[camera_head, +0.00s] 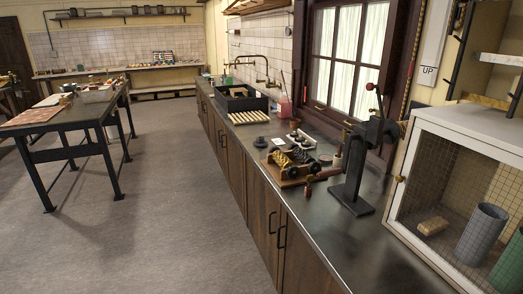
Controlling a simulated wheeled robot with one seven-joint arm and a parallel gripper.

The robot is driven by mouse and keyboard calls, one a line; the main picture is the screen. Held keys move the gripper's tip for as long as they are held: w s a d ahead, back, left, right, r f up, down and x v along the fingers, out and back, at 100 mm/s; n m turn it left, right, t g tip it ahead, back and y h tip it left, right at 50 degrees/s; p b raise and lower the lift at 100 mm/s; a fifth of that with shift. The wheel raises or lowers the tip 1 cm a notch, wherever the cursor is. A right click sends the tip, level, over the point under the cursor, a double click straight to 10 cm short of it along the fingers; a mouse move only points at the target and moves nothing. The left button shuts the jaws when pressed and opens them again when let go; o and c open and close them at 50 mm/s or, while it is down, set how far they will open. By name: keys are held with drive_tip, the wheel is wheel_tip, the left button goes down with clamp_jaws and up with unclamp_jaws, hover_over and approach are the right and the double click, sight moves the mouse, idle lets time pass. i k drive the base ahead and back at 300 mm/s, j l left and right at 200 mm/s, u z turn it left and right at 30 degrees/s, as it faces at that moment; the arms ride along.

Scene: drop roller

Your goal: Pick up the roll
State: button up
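I cannot tell for certain which thing is the roll. A small wooden-based device (290,170) with dark and brass-coloured round parts stands on the dark counter (255,155). A small brown upright piece (308,188) stands at its near right. My gripper is not in view.
A black stand with a red knob (354,180) rises from the counter. A slatted wooden rack (248,117) and a black sink or bin (240,103) lie farther back. A dark-legged table (70,110) stands at the left. The grey floor (165,180) between is clear.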

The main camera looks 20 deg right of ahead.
sight(302, 156)
drive_tip(key=i, duration=1.55)
drive_tip(key=i+j+z, duration=0.1)
drive_tip(key=i+z, duration=0.15)
drive_tip(key=i, duration=0.15)
drive_tip(key=i+j+z, duration=0.5)
drive_tip(key=i, duration=0.25)
drive_tip(key=i+j+z, duration=0.65)
drive_tip(key=z, duration=0.15)
